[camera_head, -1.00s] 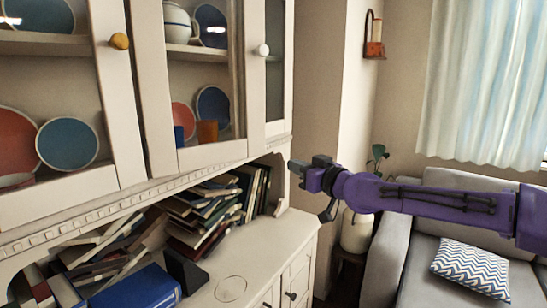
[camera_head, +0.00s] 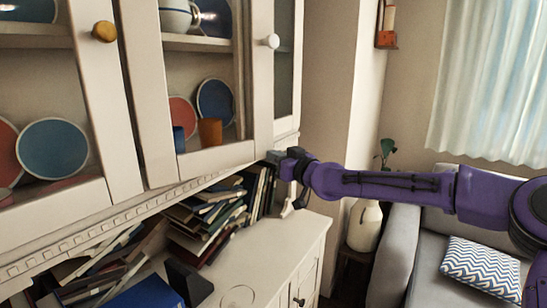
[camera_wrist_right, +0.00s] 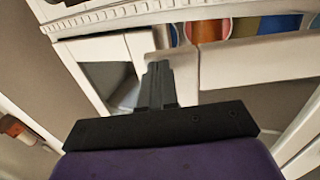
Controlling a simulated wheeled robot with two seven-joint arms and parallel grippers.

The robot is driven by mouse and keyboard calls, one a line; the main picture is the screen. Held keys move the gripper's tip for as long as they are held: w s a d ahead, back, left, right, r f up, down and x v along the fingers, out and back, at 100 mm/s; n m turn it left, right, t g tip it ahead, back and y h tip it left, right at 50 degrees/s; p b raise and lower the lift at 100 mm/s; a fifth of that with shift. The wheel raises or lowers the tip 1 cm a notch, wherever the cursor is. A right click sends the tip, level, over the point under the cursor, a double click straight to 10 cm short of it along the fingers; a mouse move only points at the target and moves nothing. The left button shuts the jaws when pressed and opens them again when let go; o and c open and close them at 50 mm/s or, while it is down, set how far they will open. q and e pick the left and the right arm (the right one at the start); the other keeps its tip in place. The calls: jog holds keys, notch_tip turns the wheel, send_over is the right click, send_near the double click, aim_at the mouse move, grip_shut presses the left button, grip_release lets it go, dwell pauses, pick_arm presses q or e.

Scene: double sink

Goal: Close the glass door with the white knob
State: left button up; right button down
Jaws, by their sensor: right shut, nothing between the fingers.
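The glass door with the white knob (camera_head: 271,41) is the narrow, steeply foreshortened door (camera_head: 262,95) at the right of the cream cabinet in the head view. How far it stands open is hard to tell. My right gripper (camera_head: 284,160) is just below the lower part of this door, at the cabinet's right end. It is shut and empty; contact with the door cannot be made out. In the right wrist view the dark fingers (camera_wrist_right: 157,85) point up towards a pale door frame and glass. My left gripper is not in view.
Another cabinet door has a yellow knob (camera_head: 104,31). Plates and an orange cup (camera_head: 210,132) stand on the shelves. Piled books (camera_head: 205,215) fill the niche below, above the cream counter (camera_head: 280,240). A grey sofa (camera_head: 400,250) and a vase (camera_head: 364,226) stand at the right.

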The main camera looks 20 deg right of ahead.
jog(key=r+p+x, duration=0.1)
jog(key=x, duration=0.9)
jog(key=shift+a, duration=0.3)
